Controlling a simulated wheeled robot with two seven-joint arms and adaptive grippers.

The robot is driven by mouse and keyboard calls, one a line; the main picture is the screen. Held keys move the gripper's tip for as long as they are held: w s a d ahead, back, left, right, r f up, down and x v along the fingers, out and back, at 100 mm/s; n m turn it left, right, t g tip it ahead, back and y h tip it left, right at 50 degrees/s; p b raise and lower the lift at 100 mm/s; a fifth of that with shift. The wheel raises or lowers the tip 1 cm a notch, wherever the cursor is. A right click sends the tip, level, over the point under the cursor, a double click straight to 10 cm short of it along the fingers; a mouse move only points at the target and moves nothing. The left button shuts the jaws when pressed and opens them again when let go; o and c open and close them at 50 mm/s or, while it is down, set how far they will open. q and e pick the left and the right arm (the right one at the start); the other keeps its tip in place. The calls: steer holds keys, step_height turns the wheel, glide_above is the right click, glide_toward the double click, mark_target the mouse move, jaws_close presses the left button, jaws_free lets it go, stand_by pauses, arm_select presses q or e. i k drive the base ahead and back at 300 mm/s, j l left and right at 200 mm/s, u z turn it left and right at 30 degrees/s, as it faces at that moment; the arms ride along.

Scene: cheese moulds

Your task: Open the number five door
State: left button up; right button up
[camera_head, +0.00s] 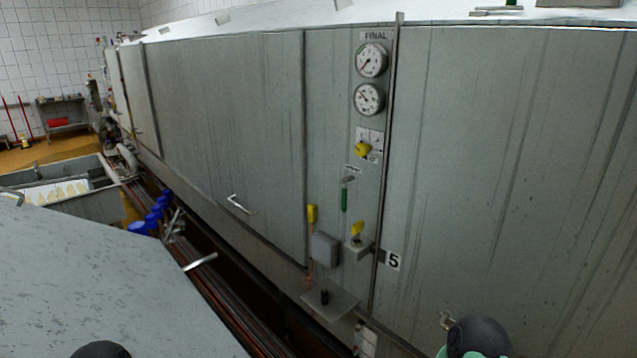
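The wide grey panel to the right of the pipe (510,150) looks closed. A small metal handle or latch (446,320) shows low on it, partly beside a dark round part of my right arm. Left of the gauges is another closed grey panel (225,120) with a pale bar handle (239,204). Dark rounded parts of my arms show at the bottom edge. No fingers of either gripper are visible.
Two round gauges (371,60) sit under a FINAL label, above yellow and green valve handles. A grey box (325,249) and small shelf (330,299) jut from the wall. A grey surface (90,285) fills the lower left, with pipes and blue-handled valves (154,212) beyond.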

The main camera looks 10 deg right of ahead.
mark_target(511, 200)
steer(key=k+z, duration=0.1)
steer(key=z, duration=0.3)
steer(key=l+z, duration=0.1)
steer(key=z, duration=0.35)
steer(key=k+l+z, duration=0.1)
steer(key=z, duration=0.3)
